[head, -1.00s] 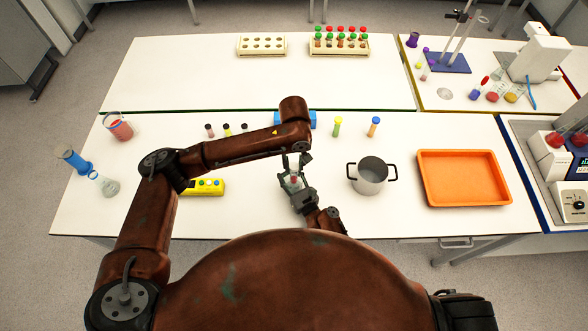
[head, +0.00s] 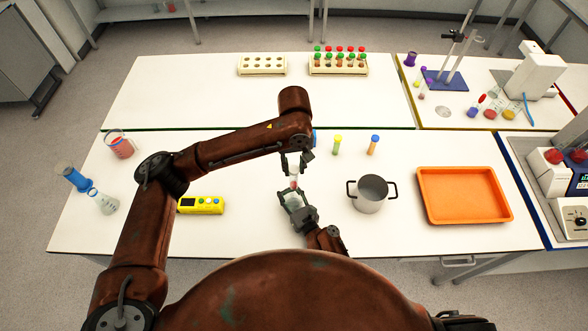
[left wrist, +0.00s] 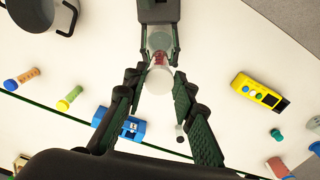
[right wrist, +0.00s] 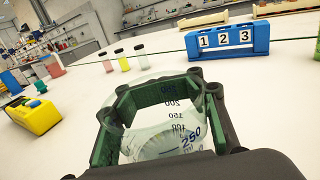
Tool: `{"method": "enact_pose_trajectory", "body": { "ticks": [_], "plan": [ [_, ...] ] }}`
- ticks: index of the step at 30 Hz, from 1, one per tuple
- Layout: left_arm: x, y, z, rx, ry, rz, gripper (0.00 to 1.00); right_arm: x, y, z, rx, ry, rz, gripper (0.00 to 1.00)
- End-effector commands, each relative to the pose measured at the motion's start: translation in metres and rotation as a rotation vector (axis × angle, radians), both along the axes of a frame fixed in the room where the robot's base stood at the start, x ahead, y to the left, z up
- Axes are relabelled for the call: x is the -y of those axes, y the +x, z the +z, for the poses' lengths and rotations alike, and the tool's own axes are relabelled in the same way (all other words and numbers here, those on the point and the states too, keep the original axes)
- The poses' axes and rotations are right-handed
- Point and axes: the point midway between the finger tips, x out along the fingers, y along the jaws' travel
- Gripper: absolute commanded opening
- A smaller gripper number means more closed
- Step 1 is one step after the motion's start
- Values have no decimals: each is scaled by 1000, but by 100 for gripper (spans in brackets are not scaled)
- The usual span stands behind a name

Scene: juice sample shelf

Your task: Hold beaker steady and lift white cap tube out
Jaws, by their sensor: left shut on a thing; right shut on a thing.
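The clear beaker (head: 293,203) stands on the near bench; its 250 marking shows in the right wrist view (right wrist: 165,135). My right gripper (head: 294,200) is shut around its sides. The white cap tube (head: 294,184), with red contents, is held above the beaker by my left gripper (head: 294,168). In the left wrist view the white cap (left wrist: 156,79) sits between the fingers, with the red part (left wrist: 160,58) beyond it, overlapping the beaker. No tube shows inside the beaker in the right wrist view. The tube's lower end is hard to make out.
A grey pot (head: 370,200) and an orange tray (head: 464,194) stand to the right. A yellow device (head: 201,205) lies to the left. A blue 1-2-3 block (right wrist: 228,40) and small tubes (right wrist: 121,59) stand behind. My left arm hides part of the bench.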

Motion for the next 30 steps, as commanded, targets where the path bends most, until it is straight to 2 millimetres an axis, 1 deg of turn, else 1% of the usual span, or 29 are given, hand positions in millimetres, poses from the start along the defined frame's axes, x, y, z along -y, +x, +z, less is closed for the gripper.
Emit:
{"method": "enact_pose_trajectory", "body": {
  "ticks": [6,16,17,30],
  "plan": [
    [0,0,4,0,0,0,0,0,0,0,0,0,0,0],
    [0,0,5,1,0,0,0,0,0,0,0,0,0,0],
    [0,0,5,1,0,0,0,0,0,0,0,0,0,26],
    [0,0,5,0,0,0,0,0,0,0,0,0,0,56]
  ]
}}
